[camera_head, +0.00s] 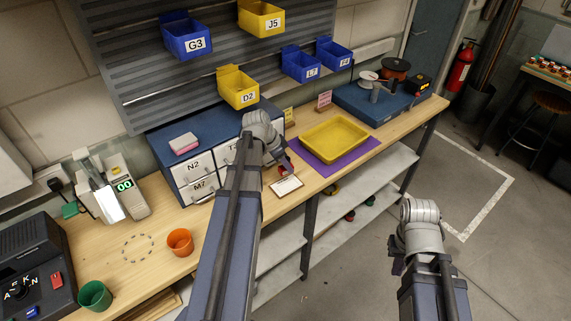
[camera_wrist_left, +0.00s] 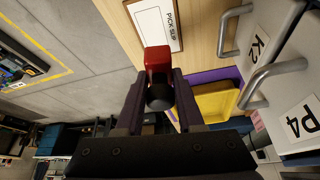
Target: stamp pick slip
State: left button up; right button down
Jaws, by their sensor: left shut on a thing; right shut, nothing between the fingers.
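The pick slip (camera_head: 286,186), a white sheet on a brown board, lies on the bench's front part. It also shows in the left wrist view (camera_wrist_left: 158,24), with its printed title at the right. My left gripper (camera_head: 282,164) is above the slip's far side, shut on a stamp with a red body (camera_wrist_left: 157,58) and a dark rounded part between the fingers. In the left wrist view the stamp overlaps the slip's near end; I cannot tell whether they touch. My right gripper (camera_head: 396,261) is shut and empty, over the floor away from the bench.
A blue drawer cabinet (camera_head: 217,138) stands behind my left arm. A yellow tray (camera_head: 334,139) on a purple mat (camera_head: 313,169) lies right of the slip. An orange cup (camera_head: 180,242) and green cup (camera_head: 95,295) stand at the left. Labelled bins hang above.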

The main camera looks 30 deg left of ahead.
aim_at(291, 184)
pick_arm(q)
jog(key=shift+w+d+f, duration=0.1)
jog(key=shift+w+f, duration=0.05)
jog(key=shift+w, duration=0.05)
jog(key=shift+s+f+b, duration=0.15)
jog(key=shift+f+b, duration=0.6)
jog(key=shift+b, duration=0.15)
notch_tip(291, 184, down, 4)
jog(key=b, duration=0.4)
jog(key=shift+f, duration=0.1)
jog(key=shift+f+b, duration=0.55)
jog(key=shift+b, duration=0.1)
dwell(1.1)
jog(key=shift+r, duration=0.1)
notch_tip(291, 184, up, 7)
jog(key=p, duration=0.7)
dwell(0.4)
dwell(0.4)
